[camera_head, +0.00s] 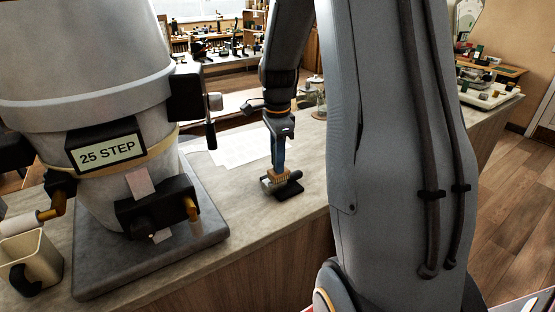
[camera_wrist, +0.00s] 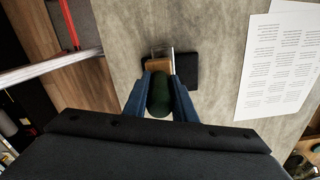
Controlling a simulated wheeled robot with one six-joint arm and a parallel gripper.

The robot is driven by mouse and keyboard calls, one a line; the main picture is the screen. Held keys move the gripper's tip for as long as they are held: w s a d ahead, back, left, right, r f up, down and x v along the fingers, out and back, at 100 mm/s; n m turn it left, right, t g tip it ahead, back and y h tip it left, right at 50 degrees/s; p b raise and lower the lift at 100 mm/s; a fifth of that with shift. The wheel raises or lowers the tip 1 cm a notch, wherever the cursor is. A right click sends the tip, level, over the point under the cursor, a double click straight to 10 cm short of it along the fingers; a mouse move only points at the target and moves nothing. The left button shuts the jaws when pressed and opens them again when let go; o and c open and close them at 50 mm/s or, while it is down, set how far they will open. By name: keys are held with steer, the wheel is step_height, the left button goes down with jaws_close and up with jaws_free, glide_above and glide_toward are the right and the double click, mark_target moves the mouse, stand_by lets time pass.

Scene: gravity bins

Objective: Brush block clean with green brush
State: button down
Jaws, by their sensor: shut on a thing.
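My gripper (camera_head: 278,160) points down over the bench, its blue fingers shut on the green brush. In the wrist view my gripper (camera_wrist: 160,80) has the dark green handle of the brush (camera_wrist: 160,98) between its fingers. The tan bristles (camera_head: 279,174) face down over a small black block (camera_head: 289,190) with metallic parts on top. The block (camera_wrist: 185,70) also shows in the wrist view, partly hidden by the brush. The bristles are at or just above the block's top; I cannot tell whether they touch.
A large grey vessel labelled "25 STEP" (camera_head: 95,110) stands on a grey base plate (camera_head: 150,262) to the left. A cream container (camera_head: 30,262) is at the lower left. A printed paper sheet (camera_head: 240,146) lies behind the block. The bench's front edge is close to the block.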

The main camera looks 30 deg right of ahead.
steer(key=shift+f, duration=0.45)
stand_by(0.4)
steer(key=shift+a, duration=0.1)
steer(key=shift+a+r, duration=0.15)
steer(key=shift+a, duration=0.9)
steer(key=shift+d, duration=0.1)
steer(key=shift+d, duration=1.1)
steer(key=shift+a, duration=0.2)
steer(key=shift+a+f+p, duration=0.2)
steer(key=shift+a+p, duration=0.2)
steer(key=shift+a, duration=0.65)
